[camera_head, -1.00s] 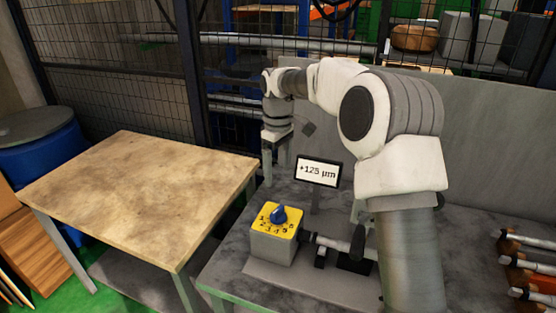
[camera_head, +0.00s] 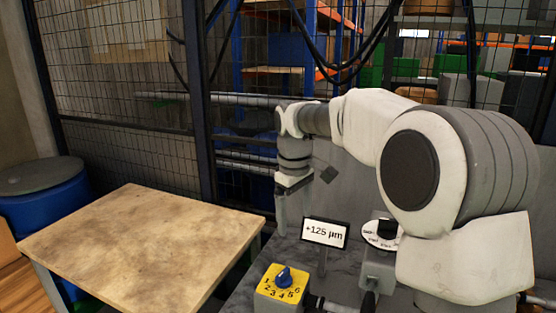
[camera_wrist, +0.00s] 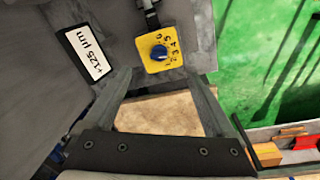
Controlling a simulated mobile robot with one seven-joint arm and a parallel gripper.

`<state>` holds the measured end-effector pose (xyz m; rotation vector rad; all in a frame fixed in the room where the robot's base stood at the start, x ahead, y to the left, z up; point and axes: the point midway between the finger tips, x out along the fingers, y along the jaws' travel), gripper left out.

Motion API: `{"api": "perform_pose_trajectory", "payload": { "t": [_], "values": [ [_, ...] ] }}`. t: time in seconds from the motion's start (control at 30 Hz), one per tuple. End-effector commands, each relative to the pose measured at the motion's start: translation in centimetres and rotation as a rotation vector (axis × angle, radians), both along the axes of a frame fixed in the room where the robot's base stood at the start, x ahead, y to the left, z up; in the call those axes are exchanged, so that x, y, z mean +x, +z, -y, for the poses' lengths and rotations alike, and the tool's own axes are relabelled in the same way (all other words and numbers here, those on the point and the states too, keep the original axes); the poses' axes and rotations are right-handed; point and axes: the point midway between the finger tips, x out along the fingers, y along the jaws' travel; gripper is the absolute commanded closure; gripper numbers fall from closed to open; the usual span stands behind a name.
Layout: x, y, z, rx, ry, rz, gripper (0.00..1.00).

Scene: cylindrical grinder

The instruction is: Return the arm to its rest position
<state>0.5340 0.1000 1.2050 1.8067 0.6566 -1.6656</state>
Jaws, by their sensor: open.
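My arm, white and grey, reaches across the right side of the head view and bends down to my gripper (camera_head: 294,215), which hangs above and behind the dial and the display. In the wrist view my gripper (camera_wrist: 163,82) shows two grey fingers spread apart with nothing between them. The yellow dial box (camera_head: 277,296) with a blue knob (camera_head: 284,276) stands below the gripper; the dial also shows in the wrist view (camera_wrist: 158,66). The display (camera_head: 325,233) reads +125 µm and stands upright beside the gripper. No contact with either shows.
A wooden-topped table (camera_head: 140,245) on the left is bare. A blue barrel (camera_head: 45,210) is at the far left. A mesh fence (camera_head: 125,120) closes off the back.

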Motion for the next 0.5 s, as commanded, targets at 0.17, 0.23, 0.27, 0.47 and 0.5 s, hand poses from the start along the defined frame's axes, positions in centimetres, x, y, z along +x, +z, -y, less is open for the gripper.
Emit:
{"api": "perform_pose_trajectory", "payload": {
  "t": [0.17, 0.23, 0.27, 0.47, 0.5],
  "values": [
    [-4.3, 2.9, 1.9, -0.005, -0.105, 0.069, 0.10],
    [-6.0, 3.7, 2.7, -0.001, -0.148, 0.096, 0.10],
    [-6.8, 4.0, 3.0, 0.001, -0.166, 0.106, 0.10],
    [-11.9, 5.3, 5.1, 0.025, -0.294, 0.176, 0.10],
    [-12.9, 5.5, 5.5, 0.032, -0.321, 0.190, 0.10]
  ]
}}
